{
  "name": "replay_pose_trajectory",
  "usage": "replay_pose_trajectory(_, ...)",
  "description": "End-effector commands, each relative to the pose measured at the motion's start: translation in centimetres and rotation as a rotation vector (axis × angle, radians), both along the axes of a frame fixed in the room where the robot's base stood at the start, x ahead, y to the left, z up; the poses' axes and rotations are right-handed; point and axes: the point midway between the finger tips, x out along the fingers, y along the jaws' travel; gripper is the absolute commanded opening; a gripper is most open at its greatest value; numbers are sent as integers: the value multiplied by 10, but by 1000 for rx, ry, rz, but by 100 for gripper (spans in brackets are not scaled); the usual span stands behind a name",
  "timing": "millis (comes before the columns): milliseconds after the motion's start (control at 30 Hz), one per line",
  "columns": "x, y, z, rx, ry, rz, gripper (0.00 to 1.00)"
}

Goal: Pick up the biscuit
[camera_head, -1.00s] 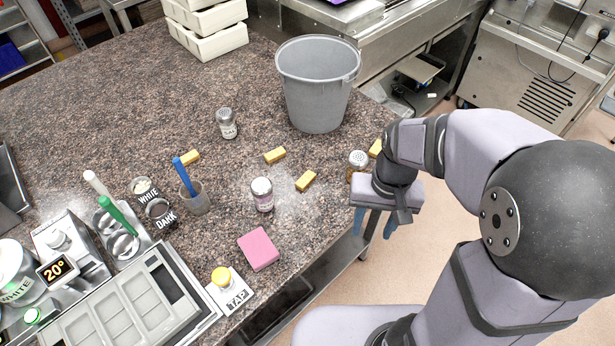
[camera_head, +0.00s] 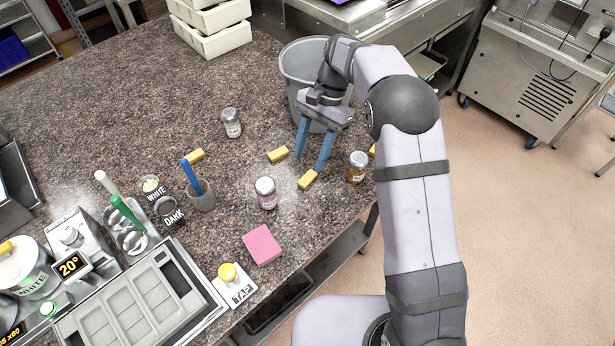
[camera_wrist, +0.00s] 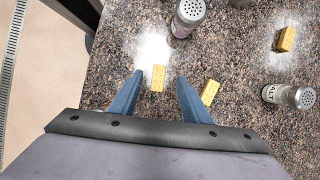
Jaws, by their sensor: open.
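Several yellow biscuits lie flat and apart on the speckled counter. One biscuit (camera_head: 308,180) is near the front right. A second biscuit (camera_head: 278,154) is just left of my fingers, a third (camera_head: 195,155) farther left, and another (camera_head: 372,150) is partly hidden by my arm. My gripper (camera_head: 311,163) is open and empty, with its blue fingers pointing down over the counter. In the wrist view the front right biscuit (camera_wrist: 158,78) shows between the fingertips (camera_wrist: 160,75). The second biscuit (camera_wrist: 209,92) is just outside the right finger. How high the tips are is hard to tell.
A grey bucket (camera_head: 300,68) stands behind my gripper. Shakers stand at the front (camera_head: 266,193), back left (camera_head: 231,122) and right (camera_head: 357,167). A pink block (camera_head: 262,245), a cup (camera_head: 202,196) and a mould tray (camera_head: 125,305) are nearer.

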Motion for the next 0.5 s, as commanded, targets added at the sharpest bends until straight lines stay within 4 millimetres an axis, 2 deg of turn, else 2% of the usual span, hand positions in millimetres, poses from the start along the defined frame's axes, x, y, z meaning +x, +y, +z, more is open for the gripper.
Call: replay_pose_trajectory(500, -7, 5, -20, 0, 0, 0, 43)
